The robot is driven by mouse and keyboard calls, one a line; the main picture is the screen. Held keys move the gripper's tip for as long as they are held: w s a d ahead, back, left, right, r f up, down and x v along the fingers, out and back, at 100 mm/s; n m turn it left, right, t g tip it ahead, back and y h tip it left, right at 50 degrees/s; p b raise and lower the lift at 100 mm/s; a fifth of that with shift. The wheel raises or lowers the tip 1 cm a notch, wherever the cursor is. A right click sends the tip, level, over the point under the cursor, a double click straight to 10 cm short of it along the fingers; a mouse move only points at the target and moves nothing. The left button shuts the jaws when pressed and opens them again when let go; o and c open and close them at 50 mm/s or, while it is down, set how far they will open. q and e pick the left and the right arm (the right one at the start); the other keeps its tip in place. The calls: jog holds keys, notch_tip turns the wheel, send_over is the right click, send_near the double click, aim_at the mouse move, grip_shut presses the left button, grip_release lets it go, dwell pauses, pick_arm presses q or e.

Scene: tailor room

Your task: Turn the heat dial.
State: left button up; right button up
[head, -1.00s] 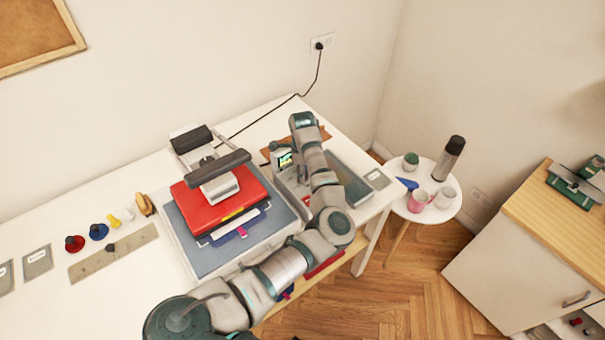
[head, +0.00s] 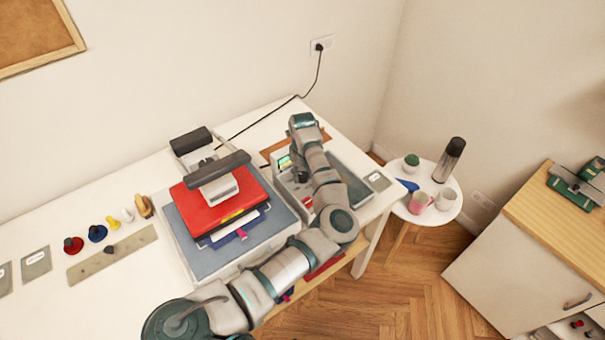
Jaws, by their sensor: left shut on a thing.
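The heat press has a red upper plate (head: 220,199) and a grey lower bed (head: 200,256) on the white table. Its control box (head: 281,163) has a small lit green display and stands to the right of the red plate. My left arm reaches over the front of the press, and its wrist bends down beside the box. My left gripper (head: 301,177) is at the front of the control box, small and partly hidden by my arm. It is shut on the heat dial, which is mostly hidden by the fingers. My right gripper is not in view.
A grey tray (head: 352,175) lies right of my forearm. Several coloured knobs and a metal strip (head: 112,255) lie at the left. A round white side table (head: 425,212) holds cups and a flask (head: 449,160). A black cord runs to the wall socket.

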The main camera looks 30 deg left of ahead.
aim_at(304, 175)
pick_arm(q)
jog(key=shift+w+r+m, duration=0.1)
jog(key=shift+m, duration=1.6)
jog(key=o, duration=1.1)
jog(key=shift+d, duration=0.1)
jog(key=shift+o, duration=0.2)
notch_tip(304, 175, up, 12)
